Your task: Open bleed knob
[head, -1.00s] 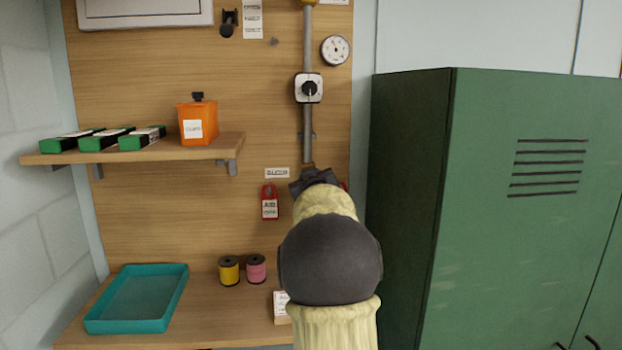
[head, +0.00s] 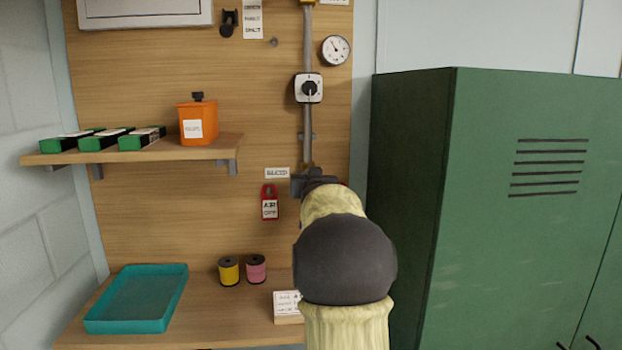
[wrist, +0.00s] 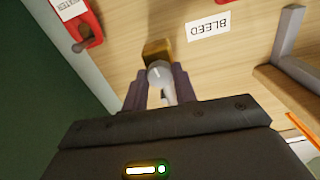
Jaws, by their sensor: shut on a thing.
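The bleed knob (wrist: 160,84) is a small pale grey piece below a brass fitting (wrist: 157,50) in the wrist view. My gripper (wrist: 160,92) has its two dark fingers on either side of the knob, shut on it. In the head view my gripper (head: 312,181) is at the lower end of the vertical grey pipe (head: 308,135), and it hides the knob there. The white BLEED label (wrist: 208,25) appears upside down beside the fitting in the wrist view, and left of my gripper in the head view (head: 277,173).
A round gauge (head: 335,50) and a selector knob (head: 309,89) are above. A green cabinet (head: 480,250) stands close on the right.

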